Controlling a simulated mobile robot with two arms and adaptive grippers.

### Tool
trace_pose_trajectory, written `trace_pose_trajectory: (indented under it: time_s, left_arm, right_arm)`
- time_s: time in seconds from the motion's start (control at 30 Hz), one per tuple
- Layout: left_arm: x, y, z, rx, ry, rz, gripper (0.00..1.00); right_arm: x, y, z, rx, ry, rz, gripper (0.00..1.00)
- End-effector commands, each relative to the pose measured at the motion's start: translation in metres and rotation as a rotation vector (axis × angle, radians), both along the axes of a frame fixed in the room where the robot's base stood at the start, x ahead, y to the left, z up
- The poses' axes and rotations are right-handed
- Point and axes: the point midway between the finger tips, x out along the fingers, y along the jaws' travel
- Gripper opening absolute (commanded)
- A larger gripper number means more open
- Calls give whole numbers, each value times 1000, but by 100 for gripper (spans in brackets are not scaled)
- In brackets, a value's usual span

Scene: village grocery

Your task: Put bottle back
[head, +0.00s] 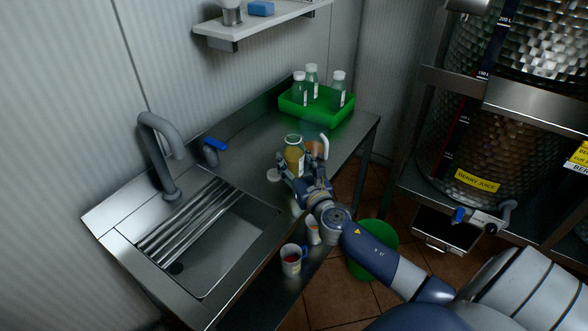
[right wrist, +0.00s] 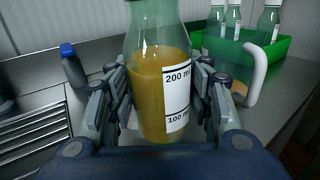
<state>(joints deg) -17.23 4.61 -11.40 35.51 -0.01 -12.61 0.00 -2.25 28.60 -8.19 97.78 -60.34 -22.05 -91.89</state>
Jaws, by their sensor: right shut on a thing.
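A clear bottle (head: 294,155) with yellow-brown liquid and a white volume label stands upright in my right gripper (head: 299,172). The right wrist view shows the bottle (right wrist: 158,62) between the two fingers of the gripper (right wrist: 160,92), which are shut on its sides. Its top looks greenish with no white cap on it in the head view. A green crate (head: 316,117) stands at the far end of the steel counter with several clear, white-capped bottles in it. The crate also shows at the upper right of the right wrist view (right wrist: 294,48). My left gripper is not in view.
A clear jug with a white handle (head: 324,146) stands between the bottle and the crate. A sink (head: 205,240) and faucet (head: 163,150) are at left. A mug (head: 291,259) stands below.

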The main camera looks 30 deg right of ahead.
Motion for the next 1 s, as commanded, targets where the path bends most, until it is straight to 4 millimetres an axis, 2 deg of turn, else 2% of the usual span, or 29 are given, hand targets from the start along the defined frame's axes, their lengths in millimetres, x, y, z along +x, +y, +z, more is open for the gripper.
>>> trace_pose_trajectory:
  time_s: [0.03, 0.2, 0.67, 0.7, 0.77, 1.0]
  left_arm:
    - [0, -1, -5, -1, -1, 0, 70]
    - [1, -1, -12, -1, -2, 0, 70]
    - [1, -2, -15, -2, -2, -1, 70]
    - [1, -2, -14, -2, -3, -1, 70]
    - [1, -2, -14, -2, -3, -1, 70]
    - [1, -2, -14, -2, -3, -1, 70]
  right_arm:
    - [-1, 0, -9, 2, 2, -2, 8]
    - [-1, 0, -24, 3, 0, -2, 8]
    - [-1, 0, -29, 1, 0, 0, 8]
    - [-1, 0, -30, 1, 2, 0, 54]
    - [-1, 0, -29, 2, 3, 0, 67]
    - [-1, 0, -29, 2, 3, 0, 67]
